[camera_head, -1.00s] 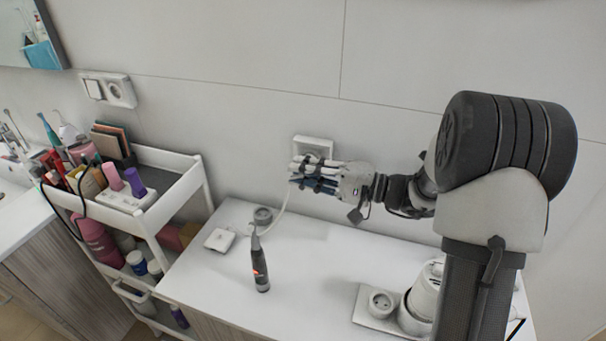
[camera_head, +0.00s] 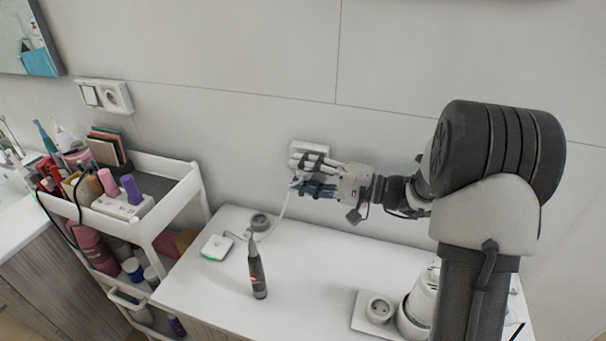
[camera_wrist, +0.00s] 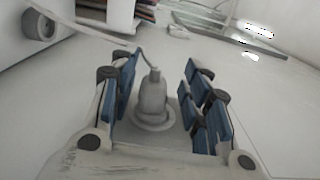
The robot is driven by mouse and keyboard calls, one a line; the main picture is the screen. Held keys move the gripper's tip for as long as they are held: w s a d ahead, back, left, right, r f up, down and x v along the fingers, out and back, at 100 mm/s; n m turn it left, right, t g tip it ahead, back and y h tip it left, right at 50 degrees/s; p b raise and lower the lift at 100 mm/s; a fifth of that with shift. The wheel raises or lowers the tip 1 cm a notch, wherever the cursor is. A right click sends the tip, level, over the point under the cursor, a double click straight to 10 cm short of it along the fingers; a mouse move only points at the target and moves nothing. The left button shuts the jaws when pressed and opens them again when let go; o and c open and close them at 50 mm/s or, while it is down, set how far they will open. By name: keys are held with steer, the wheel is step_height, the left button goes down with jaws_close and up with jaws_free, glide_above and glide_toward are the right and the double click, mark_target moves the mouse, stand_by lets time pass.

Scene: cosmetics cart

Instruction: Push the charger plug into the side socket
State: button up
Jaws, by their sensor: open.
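A white wall socket (camera_head: 310,147) is on the wall above the back of the white table. My gripper (camera_head: 297,172) is just in front of it and hides its lower part. In the wrist view my gripper (camera_wrist: 160,82) is open, with blue finger pads on both sides of the grey-white charger plug (camera_wrist: 152,98). A gap shows between the plug and the right pads. The plug's wide end meets a round ring on a pale plate, and its cable leaves from the other end. The contacts are hidden. The white cable (camera_head: 281,213) runs down to a charging pad (camera_head: 217,246) with a small green light.
A dark grooming device (camera_head: 257,272) stands on the table by a small grey round item (camera_head: 260,222). Another socket block (camera_head: 379,309) is at the front right. A full cart (camera_head: 165,203) stands at left, below a wall switch and socket (camera_head: 106,97). The table's middle is clear.

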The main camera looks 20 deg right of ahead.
steer(key=shift+d, duration=0.1)
steer(key=v, duration=1.2)
stand_by(0.5)
steer(key=s+a+n+g+h, duration=0.4)
steer(key=s+a+g, duration=0.4)
steer(key=s+a, duration=0.55)
steer(key=s+d+n+t+h, duration=0.1)
steer(key=s+n+t+h, duration=0.1)
steer(key=s+h, duration=0.9)
steer(key=shift+s+d+f+n+t, duration=0.15)
steer(key=shift+s+f+n+t, duration=0.15)
steer(key=shift+s+n+t, duration=0.1)
